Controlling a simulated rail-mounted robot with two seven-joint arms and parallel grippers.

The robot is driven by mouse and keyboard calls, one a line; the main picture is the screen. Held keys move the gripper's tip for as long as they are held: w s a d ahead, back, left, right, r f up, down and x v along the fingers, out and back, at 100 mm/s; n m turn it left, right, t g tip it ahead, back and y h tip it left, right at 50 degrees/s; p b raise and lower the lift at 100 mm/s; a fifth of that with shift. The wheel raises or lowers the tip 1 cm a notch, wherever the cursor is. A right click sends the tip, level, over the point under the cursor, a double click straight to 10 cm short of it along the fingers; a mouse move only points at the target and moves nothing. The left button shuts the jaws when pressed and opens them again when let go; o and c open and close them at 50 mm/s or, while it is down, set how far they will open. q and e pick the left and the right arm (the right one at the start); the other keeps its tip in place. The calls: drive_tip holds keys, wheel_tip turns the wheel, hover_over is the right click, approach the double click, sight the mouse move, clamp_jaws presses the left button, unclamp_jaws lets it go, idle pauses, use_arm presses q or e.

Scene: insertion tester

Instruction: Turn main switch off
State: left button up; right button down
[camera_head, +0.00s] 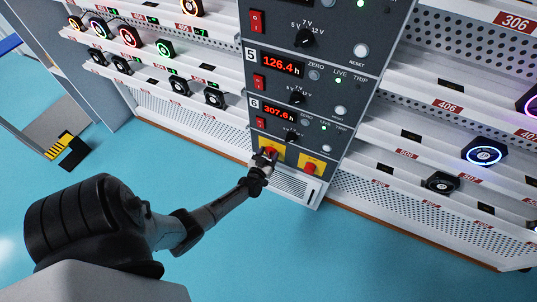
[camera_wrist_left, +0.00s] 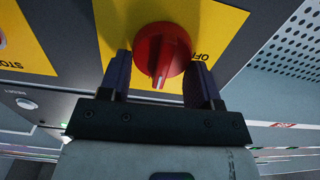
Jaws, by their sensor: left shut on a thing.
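The main switch is a red rotary knob (camera_wrist_left: 163,50) on a yellow plate with "OFF" lettering, upside down in the left wrist view. The knob's raised ridge points toward the bottom of that view, toward my gripper's base. In the head view the red knob (camera_head: 271,150) sits low on the tester's dark panel, partly hidden by my gripper. My right gripper is not in view.
A second yellow plate with a red stop button (camera_head: 310,168) sits right of the switch. Above are numbered panels with dials, small red switches and red displays (camera_head: 280,110). Shelves of ring-lit devices (camera_head: 484,151) flank the tester. The blue floor (camera_head: 350,250) is clear.

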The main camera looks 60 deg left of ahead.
use_arm(q)
drive_tip(key=shift+s+a+f+n+b, duration=0.15)
drive_tip(key=shift+n+b, duration=0.45)
drive_tip(key=shift+n, duration=2.3)
drive_tip(key=shift+s+a+f+n+b, duration=0.2)
drive_tip(key=shift+n+b, duration=0.35)
drive_tip(key=shift+n, duration=2.35)
drive_tip(key=shift+w+a+f+n+b, duration=0.1)
drive_tip(key=shift+f+n+b, duration=0.35)
drive_tip(key=shift+n, duration=2.45)
drive_tip(key=shift+r, duration=0.2)
drive_tip(key=o, duration=0.9)
drive_tip(key=shift+s, duration=0.1)
